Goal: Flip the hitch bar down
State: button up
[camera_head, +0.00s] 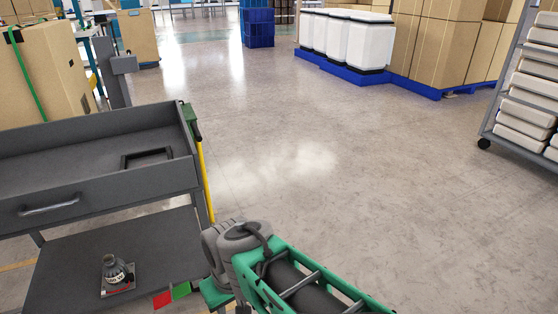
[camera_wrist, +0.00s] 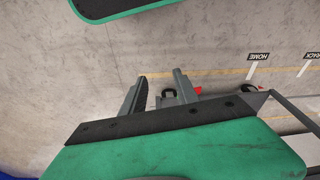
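A grey cart (camera_head: 60,165) stands at the left in the head view. A slim yellow bar, which looks like the hitch bar (camera_head: 204,178), stands nearly upright along the cart's right end. A green piece with a dark part sits at its top. Its lower end is hidden behind my arm. My arm reaches in from the bottom in the head view, close to the bar's lower part; the fingertips cannot be made out there. In the wrist view, the two fingers of my gripper (camera_wrist: 158,90) are apart with nothing clearly held between them. I cannot make out the bar there.
Red (camera_head: 162,299) and green patches show beside the shelf. Open floor (camera_head: 320,150) lies to the right. A rack (camera_head: 525,100) stands far right.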

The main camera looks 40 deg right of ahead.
aim_at(198, 138)
jog(key=z, duration=0.4)
jog(key=i, duration=0.5)
jog(key=u, duration=1.85)
jog(key=k, duration=0.75)
jog(key=z, duration=0.2)
